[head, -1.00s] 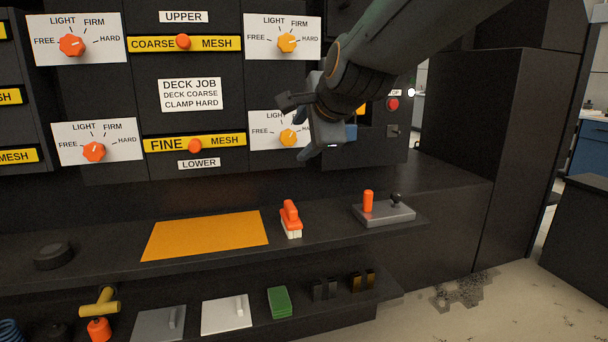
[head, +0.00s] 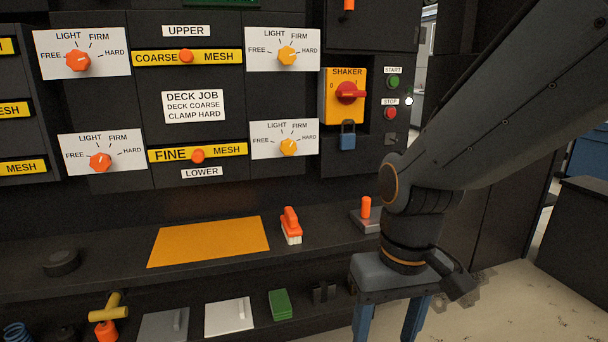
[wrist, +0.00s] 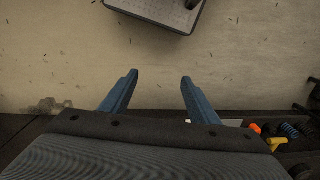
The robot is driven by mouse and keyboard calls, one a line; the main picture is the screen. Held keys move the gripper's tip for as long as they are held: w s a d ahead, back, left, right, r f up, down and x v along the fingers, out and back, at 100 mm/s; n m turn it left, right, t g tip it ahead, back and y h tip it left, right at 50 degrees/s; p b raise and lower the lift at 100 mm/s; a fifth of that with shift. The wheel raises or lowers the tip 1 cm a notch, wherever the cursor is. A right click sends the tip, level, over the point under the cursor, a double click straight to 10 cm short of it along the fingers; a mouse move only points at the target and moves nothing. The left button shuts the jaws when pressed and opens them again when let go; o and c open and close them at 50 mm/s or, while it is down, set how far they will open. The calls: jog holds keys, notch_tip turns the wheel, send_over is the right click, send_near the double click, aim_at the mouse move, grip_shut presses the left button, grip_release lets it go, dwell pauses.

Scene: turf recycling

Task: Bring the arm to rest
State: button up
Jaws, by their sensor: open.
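My gripper (head: 390,322) hangs at the lower right in the head view, pointing down, with its blue fingers apart and nothing between them. It is in front of the right end of the shelf and hides part of the grey joystick box (head: 362,222).
The orange mat (head: 210,242) and a brush (head: 290,226) lie on the upper shelf. The lower shelf holds a green pad (head: 280,304) and plates. Above are the shaker switch (head: 347,94) and a blue padlock (head: 348,138). A grey-topped dark object (wrist: 165,12) stands across the floor.

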jog(key=d+r+m+p, duration=0.2)
jog(key=d+r+p, duration=0.5)
jog(key=p, duration=0.5)
jog(key=shift+s, duration=0.2)
dwell(0.4)
